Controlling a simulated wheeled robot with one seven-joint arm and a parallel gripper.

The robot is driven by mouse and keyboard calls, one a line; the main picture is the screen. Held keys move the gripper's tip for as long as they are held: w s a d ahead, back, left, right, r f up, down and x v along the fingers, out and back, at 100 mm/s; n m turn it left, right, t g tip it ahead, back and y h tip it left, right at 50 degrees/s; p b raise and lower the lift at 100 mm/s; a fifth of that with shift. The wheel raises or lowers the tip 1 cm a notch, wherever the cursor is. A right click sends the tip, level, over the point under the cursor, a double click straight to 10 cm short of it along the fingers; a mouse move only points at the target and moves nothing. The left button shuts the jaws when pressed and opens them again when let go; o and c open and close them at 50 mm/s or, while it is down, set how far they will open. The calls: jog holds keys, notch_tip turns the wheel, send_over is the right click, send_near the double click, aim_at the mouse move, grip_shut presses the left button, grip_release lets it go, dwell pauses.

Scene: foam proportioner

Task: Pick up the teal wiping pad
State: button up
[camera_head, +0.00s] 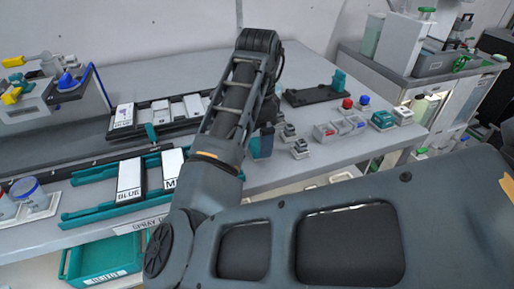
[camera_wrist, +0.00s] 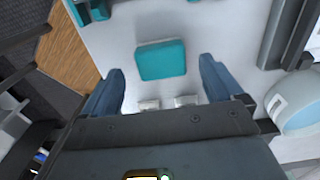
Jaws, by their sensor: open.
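My gripper (camera_wrist: 161,70) is open, with one blue finger on each side of the pad and clear gaps between. The fingertips reach about the pad's near edge; their height above it is hard to judge. I cannot clearly make out the pad there.
Teal rails (camera_head: 105,210) with white labelled plates stand left of my arm. Small grey blocks (camera_head: 299,148) and a teal-topped block (camera_head: 382,119) stand to the right. A round container (camera_wrist: 297,105) is at the right in the wrist view.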

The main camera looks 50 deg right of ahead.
aim_at(257, 144)
jog(key=shift+w+f, duration=0.1)
jog(key=shift+f, duration=1.55)
jog(key=c, duration=1)
